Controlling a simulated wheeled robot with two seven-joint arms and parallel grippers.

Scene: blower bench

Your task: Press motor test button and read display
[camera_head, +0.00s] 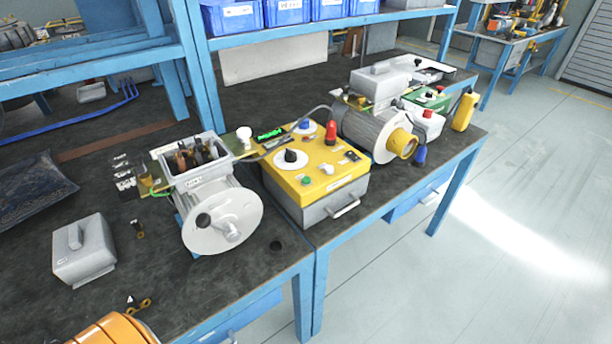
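The test unit is a grey box with a yellow top panel (318,178), standing near the bench's front edge. A green button (307,180) sits at the panel's front left, with a white button (327,170) beside it. A black knob on a white dial (291,158) is behind them. A red part (331,132) and a blue part (304,125) are at the back. Neither of my grippers is in view.
An opened motor (222,215) stands left of the unit, and another motor with a yellow shaft end (403,143) stands right. A grey cover (83,250) lies at left. An orange rounded thing (115,331) is cut off at the bottom. Blue bins (285,12) line the shelf.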

